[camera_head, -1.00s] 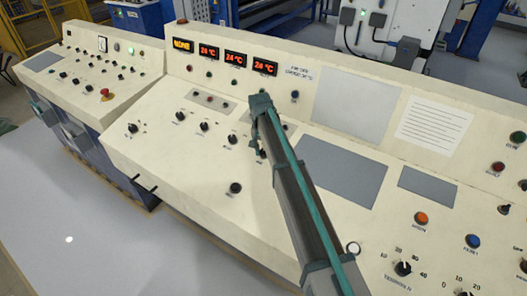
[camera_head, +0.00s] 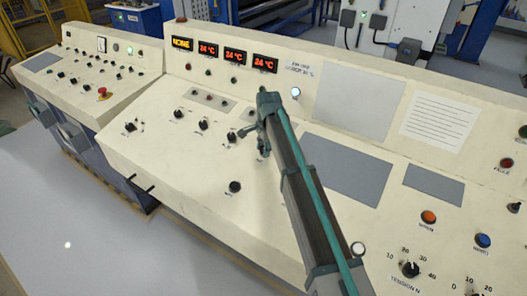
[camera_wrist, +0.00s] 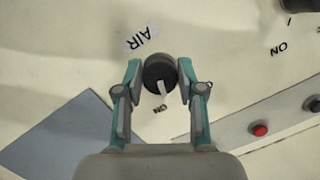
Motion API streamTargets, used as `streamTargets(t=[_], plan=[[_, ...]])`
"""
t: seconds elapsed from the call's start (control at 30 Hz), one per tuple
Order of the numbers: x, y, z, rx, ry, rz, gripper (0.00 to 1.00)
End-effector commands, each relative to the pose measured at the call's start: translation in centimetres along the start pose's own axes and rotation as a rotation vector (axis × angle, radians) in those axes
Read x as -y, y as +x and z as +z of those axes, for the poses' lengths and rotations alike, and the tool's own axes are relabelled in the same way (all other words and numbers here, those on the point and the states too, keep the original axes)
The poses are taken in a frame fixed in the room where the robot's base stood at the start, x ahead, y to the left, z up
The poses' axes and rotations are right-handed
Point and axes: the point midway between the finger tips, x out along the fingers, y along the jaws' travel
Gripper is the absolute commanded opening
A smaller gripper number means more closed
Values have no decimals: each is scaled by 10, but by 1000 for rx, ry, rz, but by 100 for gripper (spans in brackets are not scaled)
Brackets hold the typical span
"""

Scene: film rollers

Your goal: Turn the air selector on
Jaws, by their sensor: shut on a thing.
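The air selector (camera_wrist: 158,73) is a round black knob in the wrist view. The word AIR is printed on one side of it and ON on the other. Its white pointer mark faces the ON print. My gripper (camera_wrist: 161,72) has one finger on each side of the knob and is shut on it. In the head view my gripper (camera_head: 257,134) is low over the middle of the cream console (camera_head: 170,150), and my arm and fingers largely hide the knob there.
A round lamp (camera_head: 295,92) on the raised back panel glows white-blue. Other black knobs (camera_head: 203,125) stand left of my gripper. A red button (camera_wrist: 259,130) shows at right in the wrist view. A grey plate (camera_head: 347,168) lies right of my arm.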

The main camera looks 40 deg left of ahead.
Motion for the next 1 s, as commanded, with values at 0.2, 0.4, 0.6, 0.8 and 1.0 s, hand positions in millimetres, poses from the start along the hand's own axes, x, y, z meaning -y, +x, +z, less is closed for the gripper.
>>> streamTargets(t=[0.2,0.4,0.6,0.8,1.0], plan=[[0,0,0,-1,135,-32,4],[0,0,0,-2,209,-49,4],[1,0,-1,-2,237,-55,4],[1,-1,-1,-2,241,-56,4],[1,-1,-1,-2,240,-56,43]])
